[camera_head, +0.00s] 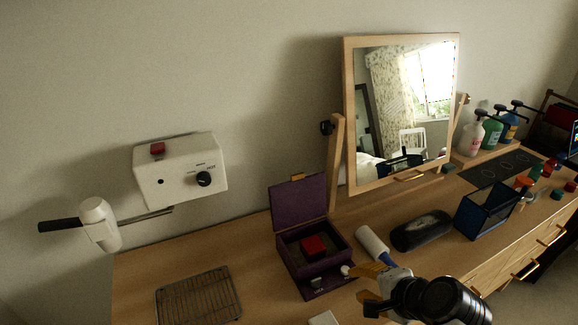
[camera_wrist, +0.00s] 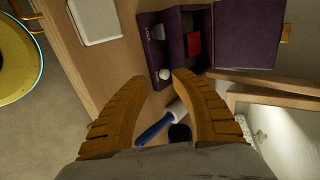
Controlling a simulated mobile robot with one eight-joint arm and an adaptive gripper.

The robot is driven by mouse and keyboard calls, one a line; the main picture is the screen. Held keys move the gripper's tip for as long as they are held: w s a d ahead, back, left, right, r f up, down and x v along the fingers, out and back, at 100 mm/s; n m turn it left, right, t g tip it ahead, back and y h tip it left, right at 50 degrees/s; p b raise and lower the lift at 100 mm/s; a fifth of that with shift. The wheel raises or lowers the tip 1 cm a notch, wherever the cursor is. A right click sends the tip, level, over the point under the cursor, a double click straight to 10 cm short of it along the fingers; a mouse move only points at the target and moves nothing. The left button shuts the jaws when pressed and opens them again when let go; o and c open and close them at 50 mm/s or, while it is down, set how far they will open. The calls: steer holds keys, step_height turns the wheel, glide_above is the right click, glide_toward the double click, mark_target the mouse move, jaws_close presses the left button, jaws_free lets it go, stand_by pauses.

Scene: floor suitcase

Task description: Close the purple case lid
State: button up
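The purple case (camera_head: 312,268) stands on the wooden dresser top with its purple lid (camera_head: 299,205) raised upright at the back. A red block (camera_head: 314,246) lies inside it. In the wrist view, the case (camera_wrist: 172,50) is at the top middle, with the open lid (camera_wrist: 249,35) to its right and the red block (camera_wrist: 193,44) inside. My gripper (camera_head: 364,284) is at the front right of the case, apart from the lid. In the wrist view, the two orange fingers of my gripper (camera_wrist: 150,90) are spread with nothing between them.
A lint roller (camera_head: 372,245) and a dark cylindrical case (camera_head: 421,230) lie right of the purple case. A wire rack (camera_head: 198,294) lies left. A tilting mirror (camera_head: 405,110) stands behind. A white hair dryer (camera_head: 100,225) hangs from the wall unit (camera_head: 180,172).

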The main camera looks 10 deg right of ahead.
steer(key=shift+s+a+f, duration=0.1)
steer(key=shift+s+a, duration=0.1)
steer(key=shift+s, duration=0.6)
steer(key=shift+s+a, duration=0.15)
steer(key=shift+s, duration=0.6)
steer(key=shift+d, duration=0.1)
steer(key=s+d+r, duration=0.2)
steer(key=s+r, duration=0.1)
steer(key=r, duration=0.3)
steer(key=shift+s+d+r, duration=0.15)
steer(key=shift+d+r, duration=0.1)
